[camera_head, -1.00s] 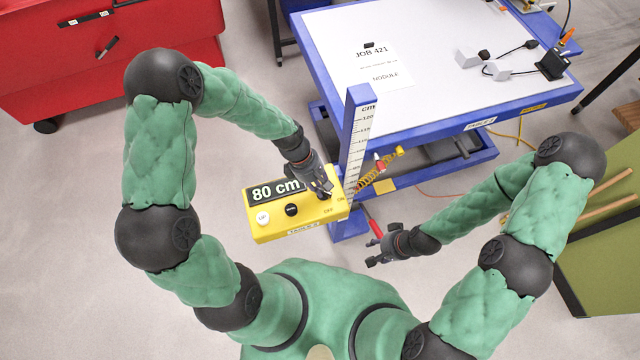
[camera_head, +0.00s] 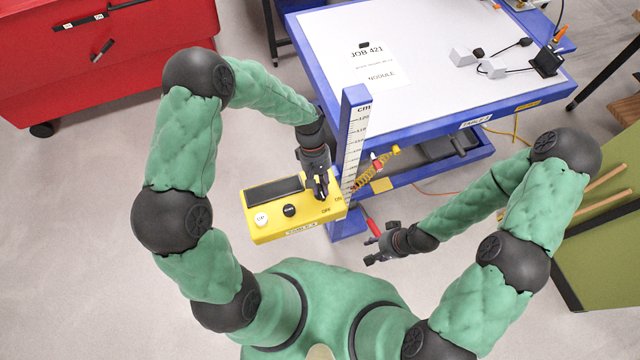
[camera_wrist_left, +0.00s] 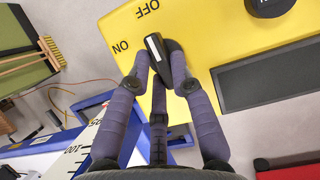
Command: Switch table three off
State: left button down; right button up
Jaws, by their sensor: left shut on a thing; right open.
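The yellow control box (camera_head: 270,228) stands at the corner of the blue-framed table (camera_head: 440,120), below an upright height scale (camera_head: 355,140). It has a white UP button (camera_head: 261,220), a black button (camera_head: 289,210) and a dark, blank display (camera_head: 273,192). A black rotary switch (camera_wrist_left: 160,52) with a white line sits by the ON and OFF labels in the left wrist view. The line's end lies between the two labels. My left gripper (camera_head: 321,195) is shut on the switch, its fingers around it. My right gripper (camera_head: 374,250) is open and empty, right of the box.
The tabletop holds a paper marked JOB 421 (camera_head: 372,65) and small grey blocks with black leads (camera_head: 492,68). A coiled yellow cable (camera_head: 372,172) hangs beside the box. A red cabinet (camera_head: 110,60) stands at the left, a green surface with wooden handles (camera_head: 600,250) at the right.

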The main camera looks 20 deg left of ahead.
pick_arm(q)
jog(key=shift+m, duration=0.3)
jog(key=shift+w, duration=0.1)
jog(key=c, duration=1.1)
grip_release()
jog(key=v, duration=1.2)
jog(key=shift+d, duration=0.15)
